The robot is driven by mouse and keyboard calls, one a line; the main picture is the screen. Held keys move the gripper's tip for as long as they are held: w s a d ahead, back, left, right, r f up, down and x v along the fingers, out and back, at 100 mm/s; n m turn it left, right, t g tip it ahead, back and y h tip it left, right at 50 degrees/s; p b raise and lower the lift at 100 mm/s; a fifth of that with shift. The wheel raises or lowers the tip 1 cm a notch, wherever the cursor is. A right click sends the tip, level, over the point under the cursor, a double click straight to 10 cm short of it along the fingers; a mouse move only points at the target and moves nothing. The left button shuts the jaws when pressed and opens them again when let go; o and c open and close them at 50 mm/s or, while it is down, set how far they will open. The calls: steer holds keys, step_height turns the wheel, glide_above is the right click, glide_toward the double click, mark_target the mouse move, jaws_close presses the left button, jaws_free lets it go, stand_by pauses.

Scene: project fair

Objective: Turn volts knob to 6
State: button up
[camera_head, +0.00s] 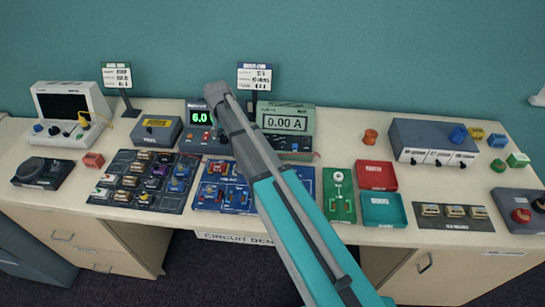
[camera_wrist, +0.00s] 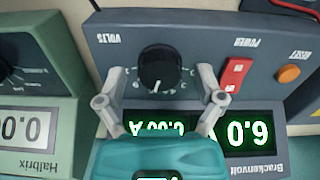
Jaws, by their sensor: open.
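The volts knob (camera_wrist: 159,64) is black and round, on the dark grey Brackenvolt power supply (camera_wrist: 262,62), which appears upside down in the wrist view. My gripper (camera_wrist: 160,80) is open, with one finger on each side of the knob; I cannot tell whether either touches it. A small light mark shows at the knob's lower edge in the picture; the dial number there is hard to read. The green display (camera_wrist: 248,131) reads 6.0, with 0.00 A beside it. In the head view, my arm hides the knob, and the power supply's display (camera_head: 200,118) also reads 6.0.
A red power switch (camera_wrist: 235,74) and an orange reset button (camera_wrist: 288,74) sit beside the knob. The green Halbrix meter (camera_wrist: 38,65) stands close by. In the head view, circuit boards (camera_head: 150,203) lie in front, and a red tray (camera_head: 376,176) is to the right.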

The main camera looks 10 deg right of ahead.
mark_target(224, 136)
steer(key=n, duration=0.8)
steer(key=shift+n, duration=0.3)
steer(key=n, duration=0.4)
steer(key=shift+n, duration=0.3)
steer(key=n, duration=0.3)
steer(key=shift+n, duration=0.3)
steer(key=shift+r+n, duration=0.2)
steer(key=shift+n, duration=0.1)
step_height(224, 136, up, 14)
steer(key=p, duration=1.4)
steer(key=s+d+f+m+b, duration=0.3)
steer(key=s+d+m, duration=0.4)
steer(key=s, duration=0.4)
steer(key=s+d+f+m+b, duration=0.3)
steer(key=s+d+m, duration=0.4)
steer(key=s, duration=0.5)
steer(key=shift+s+d+f+b, duration=0.2)
steer(key=shift+f+b, duration=0.15)
steer(key=shift+f, duration=0.2)
stand_by(0.4)
